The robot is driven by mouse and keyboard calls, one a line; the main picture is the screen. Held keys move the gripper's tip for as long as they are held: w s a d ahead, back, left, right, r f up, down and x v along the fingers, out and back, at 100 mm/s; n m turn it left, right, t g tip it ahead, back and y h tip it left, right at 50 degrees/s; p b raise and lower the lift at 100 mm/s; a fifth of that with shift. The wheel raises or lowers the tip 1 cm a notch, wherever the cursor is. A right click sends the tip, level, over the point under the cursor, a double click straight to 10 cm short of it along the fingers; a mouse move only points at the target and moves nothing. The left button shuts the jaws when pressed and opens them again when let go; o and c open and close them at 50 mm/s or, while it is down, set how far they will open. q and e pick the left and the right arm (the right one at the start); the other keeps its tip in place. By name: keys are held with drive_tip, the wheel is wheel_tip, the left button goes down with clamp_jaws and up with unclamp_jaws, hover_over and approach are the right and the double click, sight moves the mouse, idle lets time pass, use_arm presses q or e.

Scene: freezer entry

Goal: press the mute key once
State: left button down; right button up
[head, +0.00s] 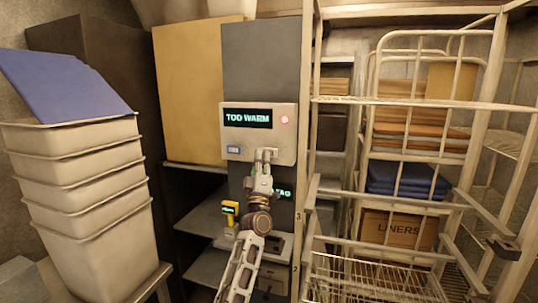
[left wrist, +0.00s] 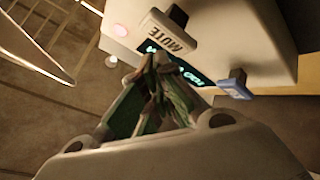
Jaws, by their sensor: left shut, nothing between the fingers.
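A light grey control box (head: 287,147) on the dark cabinet carries a display (head: 247,118) reading "TOO WARM". The mute key (left wrist: 166,34) is a pale block lettered MUTE that stands out from the box in the left wrist view. My left gripper (head: 265,163) is shut and empty, right by the lower middle of the box. In the left wrist view its fingertips (left wrist: 160,62) are close beside the mute key; I cannot tell whether they touch it. In the head view the gripper covers part of the key area. My right gripper is not in view.
A blue key (head: 233,150) sits left of my gripper on the box, and a lit red lamp (head: 285,120) is at upper right. A yellow device (head: 230,209) stands below. A metal rack (head: 308,120) stands close on the right; stacked tubs (head: 85,170) stand at left.

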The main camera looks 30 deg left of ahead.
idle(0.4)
use_arm(q)
drive_tip(key=shift+w, duration=0.3)
drive_tip(key=shift+w+a, duration=0.1)
idle(0.6)
drive_tip(key=shift+w, duration=0.15)
idle(0.4)
